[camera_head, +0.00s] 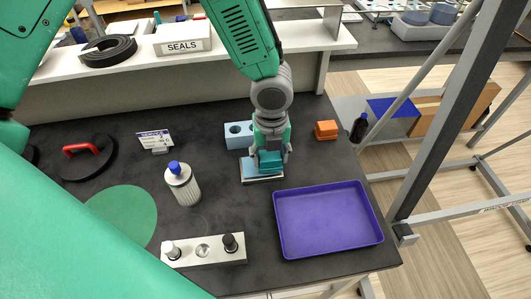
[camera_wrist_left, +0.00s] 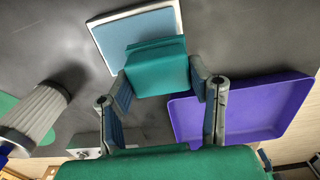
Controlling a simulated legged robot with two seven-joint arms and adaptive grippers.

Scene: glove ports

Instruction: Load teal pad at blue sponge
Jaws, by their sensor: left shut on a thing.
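My left gripper (camera_head: 269,160) points down at the middle of the dark table and is shut on the teal pad (camera_head: 270,161). In the left wrist view the teal pad (camera_wrist_left: 157,70) sits between the two fingers. The blue sponge (camera_head: 262,176) is a flat light-blue square with a pale border, lying under the gripper. In the left wrist view the blue sponge (camera_wrist_left: 130,30) shows behind the teal pad, which hides part of it. I cannot tell whether pad and sponge touch. My right gripper is not in view.
A purple tray (camera_head: 328,220) stands right of the gripper. A light-blue block with holes (camera_head: 238,135) and an orange block (camera_head: 326,130) are behind. A blue-capped ribbed bottle (camera_head: 183,184) and a metal holder (camera_head: 205,250) with small bottles are left and in front.

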